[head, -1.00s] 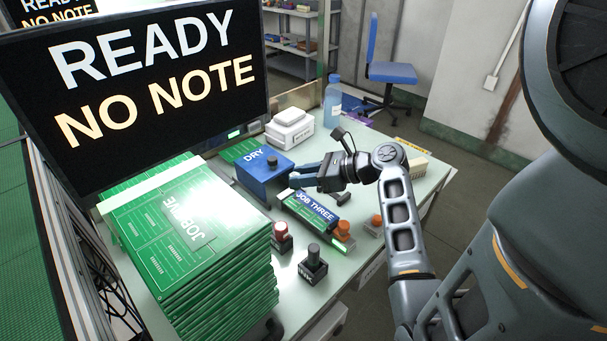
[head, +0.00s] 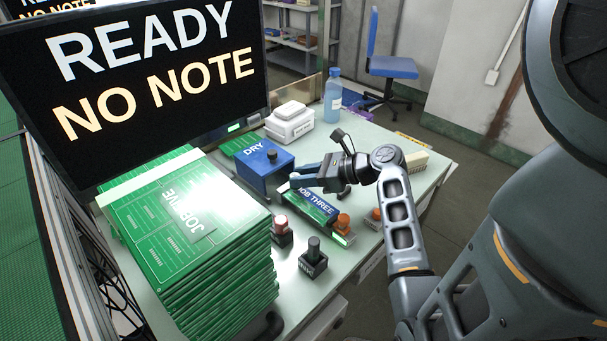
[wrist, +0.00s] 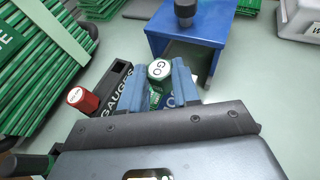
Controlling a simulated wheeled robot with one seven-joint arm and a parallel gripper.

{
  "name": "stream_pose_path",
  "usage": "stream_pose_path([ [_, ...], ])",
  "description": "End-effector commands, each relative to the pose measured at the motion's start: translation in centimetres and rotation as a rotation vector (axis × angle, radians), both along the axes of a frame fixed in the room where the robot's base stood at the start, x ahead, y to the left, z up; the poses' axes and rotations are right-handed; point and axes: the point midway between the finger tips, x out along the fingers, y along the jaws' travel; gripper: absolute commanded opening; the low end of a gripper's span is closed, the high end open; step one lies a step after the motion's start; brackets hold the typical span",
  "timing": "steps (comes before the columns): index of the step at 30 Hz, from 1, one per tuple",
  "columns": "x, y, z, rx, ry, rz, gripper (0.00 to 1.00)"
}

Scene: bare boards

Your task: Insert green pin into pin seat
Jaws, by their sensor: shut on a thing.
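The green pin (wrist: 159,71) has a white top reading GO. It stands between the two blue fingers of my gripper (wrist: 170,84), which is shut on it. In the head view my gripper (head: 297,178) is above the far end of the JOB THREE board (head: 316,207), beside the blue DRY box; the pin is hard to make out there. The black GAUGES holder (wrist: 118,85) is left of the gripper in the wrist view, with an empty square opening at its far end and a red pin (wrist: 83,99) at its near left. The pin's lower end is hidden.
The blue DRY box (head: 264,166) stands open-fronted just beyond the gripper. A tall stack of green boards (head: 190,225) is at the left. A black-topped block (head: 313,260) and an orange knob (head: 343,221) stand nearer. White boxes (head: 289,121) are at the back.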

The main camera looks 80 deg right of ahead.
Motion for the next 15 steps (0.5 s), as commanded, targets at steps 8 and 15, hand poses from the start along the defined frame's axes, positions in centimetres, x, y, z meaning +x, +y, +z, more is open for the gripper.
stream_pose_path([
  [8,0.0,0.0,-0.7,0.001,0.000,0.000,0.01],
  [15,0.0,0.0,-1.2,0.001,0.000,-0.001,0.01],
])
